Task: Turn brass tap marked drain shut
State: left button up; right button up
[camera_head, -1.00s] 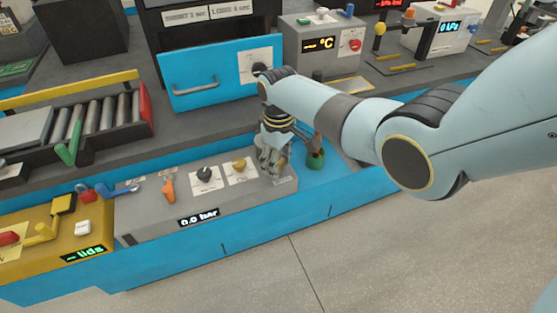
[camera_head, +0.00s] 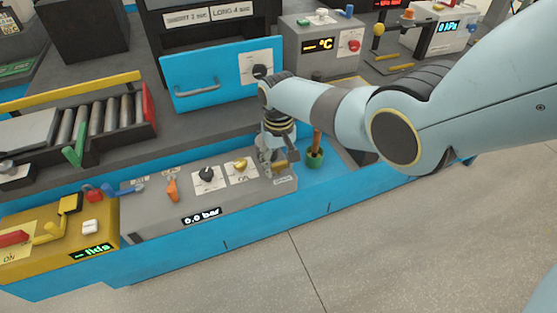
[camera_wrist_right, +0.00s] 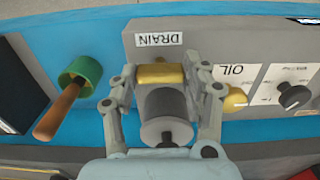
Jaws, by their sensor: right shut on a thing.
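The brass tap (camera_wrist_right: 160,73) is beside a white label reading DRAIN (camera_wrist_right: 159,40) on the grey panel (camera_wrist_right: 215,40). Its handle lies crosswise in the right wrist view. My right gripper (camera_wrist_right: 161,80) has one finger on each side of the tap and is shut on it. In the head view, my right gripper (camera_head: 274,164) is at the right end of the panel, with a bit of the brass tap (camera_head: 281,164) showing by its fingers. A grey cylinder (camera_wrist_right: 163,103) stands between the fingers in the wrist view. My left gripper is out of view.
A brass OIL knob (camera_head: 240,164) and a black knob (camera_head: 206,173) sit left of the tap, the OIL one close to a finger. A green cup with a wooden handle (camera_head: 315,158) stands right of the panel. The display (camera_head: 201,215) reads 0.0 bar.

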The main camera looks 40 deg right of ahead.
aim_at(279, 164)
dwell(0.4)
jog(key=o, duration=1.2)
jog(key=shift+c, duration=0.2)
notch_tip(279, 164, up, 12)
